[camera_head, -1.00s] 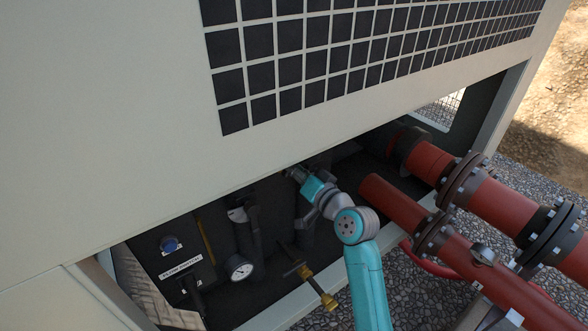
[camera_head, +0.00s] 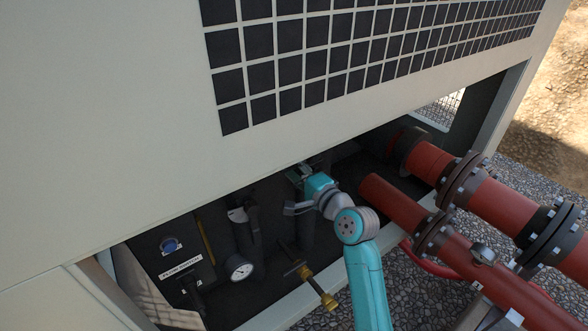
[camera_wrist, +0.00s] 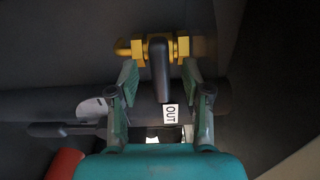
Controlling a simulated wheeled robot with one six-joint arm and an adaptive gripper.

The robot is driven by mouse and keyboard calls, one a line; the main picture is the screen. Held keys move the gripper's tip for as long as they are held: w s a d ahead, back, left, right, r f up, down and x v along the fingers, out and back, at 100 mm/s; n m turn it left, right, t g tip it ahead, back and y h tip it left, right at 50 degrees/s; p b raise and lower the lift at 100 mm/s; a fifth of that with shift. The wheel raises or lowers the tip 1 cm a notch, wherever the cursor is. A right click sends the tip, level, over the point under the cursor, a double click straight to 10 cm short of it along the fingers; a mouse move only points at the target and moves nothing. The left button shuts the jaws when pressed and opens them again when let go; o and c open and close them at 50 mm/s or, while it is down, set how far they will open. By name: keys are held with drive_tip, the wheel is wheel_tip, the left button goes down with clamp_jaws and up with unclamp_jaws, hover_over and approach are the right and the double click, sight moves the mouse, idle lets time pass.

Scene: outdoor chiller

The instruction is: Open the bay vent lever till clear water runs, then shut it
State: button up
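In the wrist view, a small brass valve (camera_wrist: 135,48) with a black lever (camera_wrist: 160,72) sits on dark pipework. The lever lies crosswise to the brass body and points toward my gripper. My gripper (camera_wrist: 158,78) is open, with one finger on each side of the lever and a visible gap to both. A white "OUT" label (camera_wrist: 170,114) is just below the lever. In the head view, my gripper reaches under the cabinet's lower edge; its fingertips and the valve are hidden or too dark to tell. No running water shows.
A pressure gauge (camera_head: 240,268), a brass valve with a handle (camera_head: 309,284) and a control box with a blue knob (camera_head: 169,245) are left of my arm. Red flanged pipes (camera_head: 420,222) lie to the right. The cabinet panel (camera_head: 120,110) overhangs the bay.

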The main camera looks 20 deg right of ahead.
drive_tip(key=o, duration=0.5)
drive_tip(key=shift+v, duration=3.5)
drive_tip(key=shift+r, duration=0.1)
drive_tip(key=v, duration=1.2)
drive_tip(key=s+a+f+n+g+h, duration=0.25)
drive_tip(key=s+f+h, duration=0.35)
drive_tip(key=s+f, duration=1)
drive_tip(key=s+a+n, duration=0.1)
drive_tip(key=s+n, duration=0.3)
drive_tip(key=s, duration=0.3)
drive_tip(key=s+a+r+n, duration=0.1)
drive_tip(key=s+n, duration=0.3)
drive_tip(key=s, duration=0.3)
drive_tip(key=s+a+n, duration=0.1)
drive_tip(key=s+n, duration=0.3)
drive_tip(key=s, duration=0.3)
drive_tip(key=shift+a+r, duration=0.25)
drive_tip(key=shift+r, duration=0.05)
